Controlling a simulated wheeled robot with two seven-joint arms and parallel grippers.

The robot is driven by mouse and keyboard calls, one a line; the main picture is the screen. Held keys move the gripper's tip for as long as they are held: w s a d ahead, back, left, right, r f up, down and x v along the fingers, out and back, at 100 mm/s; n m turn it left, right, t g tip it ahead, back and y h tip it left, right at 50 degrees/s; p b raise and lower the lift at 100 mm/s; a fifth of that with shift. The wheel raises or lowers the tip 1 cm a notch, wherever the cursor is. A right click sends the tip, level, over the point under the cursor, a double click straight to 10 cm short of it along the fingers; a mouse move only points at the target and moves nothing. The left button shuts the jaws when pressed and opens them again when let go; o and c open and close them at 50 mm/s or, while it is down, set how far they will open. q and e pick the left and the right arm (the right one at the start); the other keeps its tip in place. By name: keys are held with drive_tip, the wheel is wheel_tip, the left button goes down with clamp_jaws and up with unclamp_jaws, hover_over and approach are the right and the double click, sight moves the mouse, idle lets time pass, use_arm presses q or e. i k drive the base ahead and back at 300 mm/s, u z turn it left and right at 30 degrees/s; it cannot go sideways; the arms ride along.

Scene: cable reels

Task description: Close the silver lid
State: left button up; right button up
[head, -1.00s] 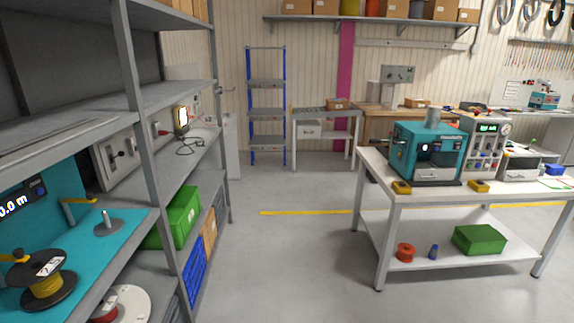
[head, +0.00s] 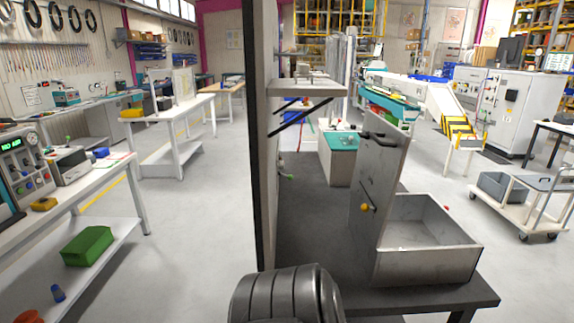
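The silver lid (head: 383,165) stands upright, swung open along the left side of an open grey metal box (head: 428,266). A small handle with a yellow knob (head: 365,208) is on the lid's left face. The box sits on a dark table (head: 335,285) at the right of centre, and its visible inside looks empty. Neither of my grippers shows in the head view. A dark rounded part of my own body is at the bottom centre, in front of the table.
A tall panel (head: 262,150) with a small shelf (head: 305,89) rises at the table's left edge. A white bench (head: 125,180) with a green bin (head: 87,246) is at left. A white cart (head: 520,205) stands at right. The floor between bench and panel is clear.

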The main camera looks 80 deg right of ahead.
sight(380, 160)
drive_tip(key=z, duration=2.45)
